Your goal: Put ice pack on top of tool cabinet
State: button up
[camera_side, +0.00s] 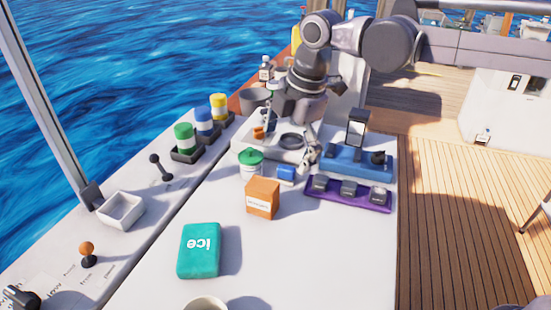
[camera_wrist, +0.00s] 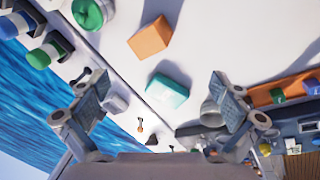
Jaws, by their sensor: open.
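The ice pack (camera_side: 199,262) is a teal block with white "Ice" lettering. It lies flat on the white counter in the side view, towards the front. It also shows between my fingers in the wrist view (camera_wrist: 166,91), but well beyond them. My gripper (camera_side: 289,138) is open and empty over the back of the counter, apart from the ice pack. Its two spread fingers frame the wrist view (camera_wrist: 156,88). I cannot clearly identify a tool cabinet in either view.
An orange box (camera_side: 262,198) stands between my gripper and the ice pack. A green-lidded tub (camera_side: 251,163), a purple tray (camera_side: 348,194) and a blue stand (camera_side: 357,162) are near my gripper. A white bin (camera_side: 121,210) is at left. The counter right of the ice pack is clear.

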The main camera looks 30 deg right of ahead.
jog(key=s+d+f+m+t, duration=0.2)
jog(key=s+d+f+m, duration=0.2)
jog(key=s+d+m, duration=0.4)
jog(key=s+d+f+m+t+h, duration=0.1)
jog(key=s+d+f+m, duration=0.3)
jog(key=s+d+m, duration=0.4)
jog(key=d+m+t, duration=0.1)
jog(key=d+m, duration=0.2)
jog(key=d, duration=0.4)
jog(key=shift+s+f+m+t, duration=0.15)
jog(key=shift+f+m+t, duration=0.1)
jog(key=shift+m+t, duration=0.05)
